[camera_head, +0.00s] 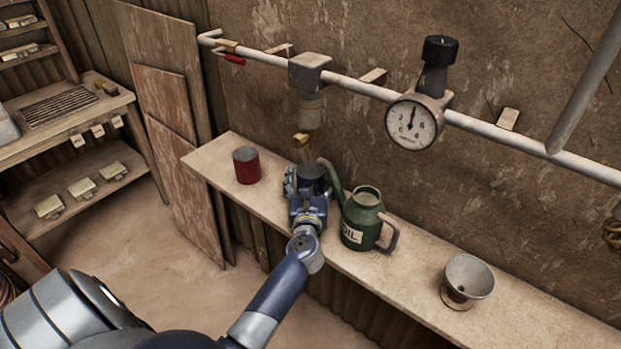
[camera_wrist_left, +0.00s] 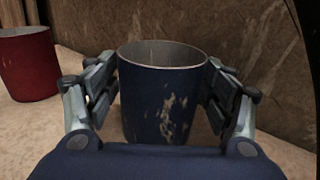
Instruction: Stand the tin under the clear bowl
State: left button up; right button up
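A dark blue tin (camera_wrist_left: 165,95) with worn paint stands upright between the fingers of my left gripper (camera_wrist_left: 162,80). The fingers lie against both its sides, so the gripper looks shut on it. In the head view the blue tin (camera_head: 312,180) is partly covered by the gripper (camera_head: 306,190). It is on or just above the wall shelf; its base is hidden there. The clear bowl (camera_head: 312,110) hangs below a grey block on the wall pipe, with a brass piece (camera_head: 302,140) under it. The tin shows below this in the picture. My right gripper is out of view.
A red tin (camera_head: 246,165) stands on the shelf (camera_head: 410,270) to the left. A green oil can (camera_head: 362,218) stands close to the right of my gripper, its spout beside the tin. A metal funnel (camera_head: 468,278) is farther right. A gauge (camera_head: 412,122) sits on the pipe.

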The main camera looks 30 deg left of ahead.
pick_arm(q)
jog(key=shift+r, duration=0.1)
jog(key=shift+r, duration=0.25)
jog(key=v, duration=0.3)
jog(key=b+v, duration=0.1)
jog(key=v, duration=0.7)
jog(key=shift+f, duration=0.3)
jog(key=shift+s+d+r+b, duration=0.1)
jog(key=shift+s+d+b, duration=0.2)
jog(key=shift+s, duration=0.2)
